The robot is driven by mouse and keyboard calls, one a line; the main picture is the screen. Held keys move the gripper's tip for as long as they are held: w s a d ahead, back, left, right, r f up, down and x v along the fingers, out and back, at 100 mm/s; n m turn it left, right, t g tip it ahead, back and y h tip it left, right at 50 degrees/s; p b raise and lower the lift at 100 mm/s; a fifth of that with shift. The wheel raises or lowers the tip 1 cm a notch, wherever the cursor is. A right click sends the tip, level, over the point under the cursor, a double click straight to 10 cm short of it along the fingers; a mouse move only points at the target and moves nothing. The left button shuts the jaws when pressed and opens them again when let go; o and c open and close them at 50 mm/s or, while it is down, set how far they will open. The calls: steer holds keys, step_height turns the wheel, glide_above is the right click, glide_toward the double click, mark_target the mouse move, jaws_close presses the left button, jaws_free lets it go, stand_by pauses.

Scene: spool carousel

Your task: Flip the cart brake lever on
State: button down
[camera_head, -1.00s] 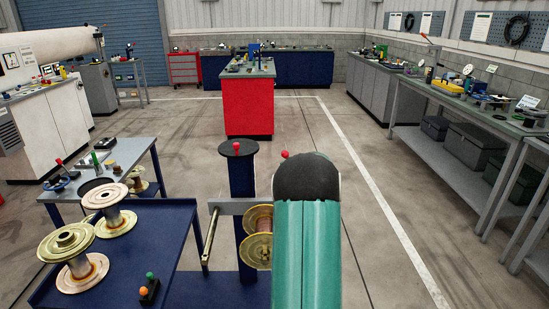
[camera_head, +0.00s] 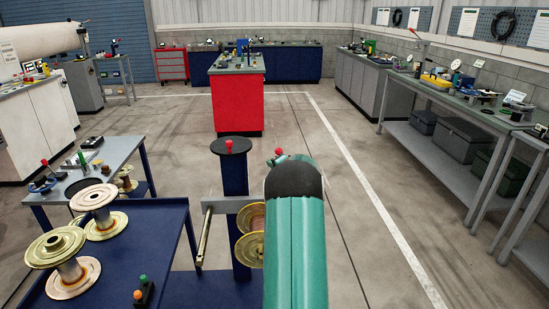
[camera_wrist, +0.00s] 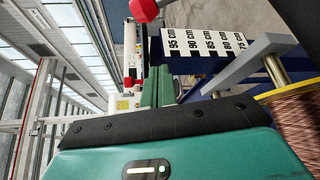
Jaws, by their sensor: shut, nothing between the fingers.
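A red ball knob (camera_head: 278,152) shows just beside my arm's black joint in the head view; the rest of it is hidden behind the arm. A second red knob (camera_head: 228,143) sits on a black round plate on top of a blue post. In the wrist view a red knob (camera_wrist: 145,10) on a pale rod is near the top edge, beyond my fingers; I cannot tell which of these is the brake lever's. My gripper (camera_wrist: 158,80) shows green fingers close together, shut and empty, apart from the knob. In the head view my arm hides it.
The blue cart top (camera_head: 165,215) carries pale spools (camera_head: 62,262) and a small button box (camera_head: 143,292). A copper-wound spool (camera_wrist: 292,125) and a grey bracket stand close to my gripper. A scale strip (camera_wrist: 205,42) is beyond. Open floor lies at the right.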

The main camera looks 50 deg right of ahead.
mark_target(279, 152)
steer(key=d, duration=0.1)
steer(key=w+d, duration=0.1)
steer(key=d, duration=0.1)
steer(key=w+d, duration=0.1)
steer(key=shift+w+d+r, duration=0.2)
steer(key=shift+d, duration=0.15)
steer(key=shift+s+d+r, duration=0.15)
steer(key=shift+s+r+m, duration=0.1)
steer(key=shift+r+m, duration=0.05)
steer(key=shift+m, duration=0.15)
steer(key=shift+s+d+r, duration=0.1)
steer(key=shift+s+d, duration=0.05)
steer(key=shift+d, duration=0.05)
steer(key=shift+s+d+r+m+t, duration=0.35)
steer(key=shift+s+d+m+t, duration=0.25)
steer(key=shift+m, duration=0.3)
steer(key=s+d+m+t+h, duration=0.3)
steer(key=s+d+m, duration=0.3)
steer(key=m, duration=0.4)
steer(key=shift+s+t+h, duration=0.3)
steer(key=shift+s+h, duration=0.15)
steer(key=shift+h, duration=0.15)
